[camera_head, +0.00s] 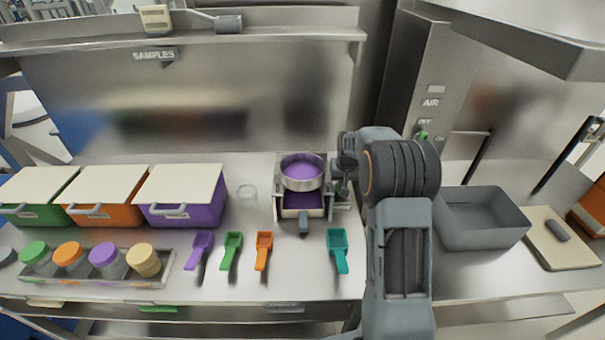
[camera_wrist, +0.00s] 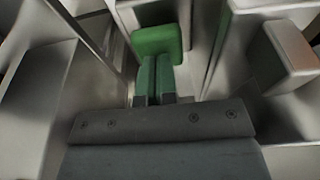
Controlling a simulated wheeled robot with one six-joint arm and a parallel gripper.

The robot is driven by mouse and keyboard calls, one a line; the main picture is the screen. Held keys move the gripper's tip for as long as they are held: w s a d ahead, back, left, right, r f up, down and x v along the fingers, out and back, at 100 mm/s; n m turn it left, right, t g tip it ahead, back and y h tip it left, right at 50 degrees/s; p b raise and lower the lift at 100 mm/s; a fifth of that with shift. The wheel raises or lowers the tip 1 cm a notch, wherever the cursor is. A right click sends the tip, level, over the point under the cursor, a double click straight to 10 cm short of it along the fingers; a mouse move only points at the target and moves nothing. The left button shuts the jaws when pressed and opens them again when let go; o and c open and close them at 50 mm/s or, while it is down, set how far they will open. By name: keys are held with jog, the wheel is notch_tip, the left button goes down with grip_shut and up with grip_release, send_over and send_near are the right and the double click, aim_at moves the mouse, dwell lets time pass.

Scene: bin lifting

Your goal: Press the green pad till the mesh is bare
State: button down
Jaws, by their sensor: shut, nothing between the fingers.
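A round metal sieve (camera_head: 302,184) sits on a small metal stand, and purple powder (camera_head: 302,167) covers its mesh. More purple shows in the tray (camera_head: 302,200) below it. In the wrist view a green pad (camera_wrist: 158,41) lies just beyond the tips of my gripper (camera_wrist: 154,82). The fingers are together with nothing between them. I cannot tell whether they touch the pad. In the head view my gripper (camera_head: 347,160) is at the right side of the sieve stand, small and partly hidden by my arm. The pad is not clear there.
Purple (camera_head: 185,197), orange (camera_head: 105,195) and green (camera_head: 40,197) lidded bins stand at left, behind a rack of jars (camera_head: 95,262). Several scoops (camera_head: 232,250) lie in front of the sieve. A grey bin (camera_head: 480,218) stands right of my arm.

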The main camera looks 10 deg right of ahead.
jog(key=shift+f+b, duration=0.5)
jog(key=shift+f, duration=0.3)
jog(key=shift+r+p, duration=0.65)
jog(key=shift+r, duration=0.35)
jog(key=shift+f, duration=0.25)
jog(key=shift+f+b, duration=0.75)
jog(key=shift+f, duration=0.05)
jog(key=shift+r+p, duration=0.65)
jog(key=shift+r, duration=0.35)
jog(key=shift+f, duration=0.1)
